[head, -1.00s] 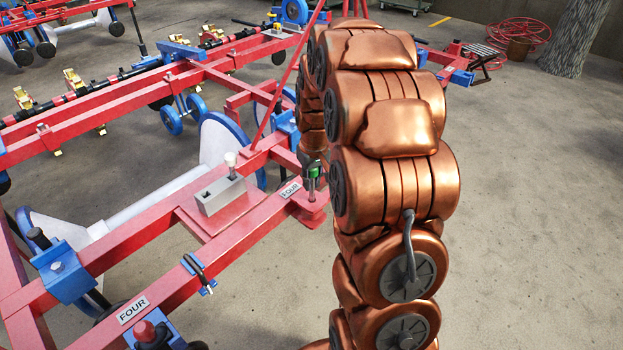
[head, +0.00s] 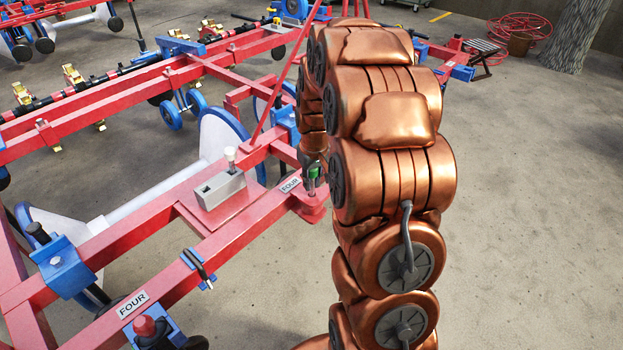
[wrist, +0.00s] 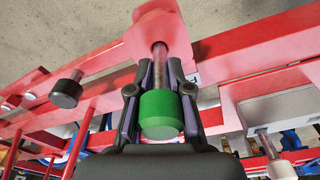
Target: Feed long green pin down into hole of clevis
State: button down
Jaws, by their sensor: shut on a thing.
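The long pin has a green head (wrist: 161,112) and a bare metal shaft. My gripper (wrist: 160,91) is shut on the pin around its green head in the wrist view. The shaft runs from the fingers to the red clevis (wrist: 158,28), and its far end meets the clevis there. In the head view the green head (head: 314,172) shows beside my arm, with the pin roughly upright above the clevis (head: 311,208) at the frame's corner. The lower shaft appears to go into the clevis, but how deep is hidden. My arm hides much of my gripper.
A red frame beam (head: 215,250) with FOUR labels runs left of the clevis. A grey block (head: 220,190) with a white-topped pin stands on the frame. Another dark-headed pin (wrist: 66,88) shows left in the wrist view. Open concrete floor (head: 530,210) lies to the right.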

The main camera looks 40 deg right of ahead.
jog(key=shift+f+b, duration=0.3)
jog(key=shift+f, duration=1)
jog(key=c, duration=1)
grip_release()
jog(key=r, duration=0.8)
jog(key=s+r, duration=0.1)
jog(key=r, duration=0.3)
jog(key=shift+s+a, duration=0.1)
jog(key=s+a+r+n+g, duration=0.1)
jog(key=s+a+g, duration=0.1)
jog(key=s+a, duration=1.15)
jog(key=s+a+f+g, duration=0.1)
jog(key=s+a, duration=0.3)
jog(key=s, duration=0.3)
jog(key=s+a+f+g, duration=0.1)
jog(key=s+a, duration=0.2)
jog(key=s, duration=0.4)
notch_tip(320, 180, up, 24)
jog(key=s+t+p, duration=0.1)
jog(key=s+p, duration=0.1)
jog(key=p, duration=2)
jog(key=shift+a+n, duration=0.15)
jog(key=shift+n, duration=0.15)
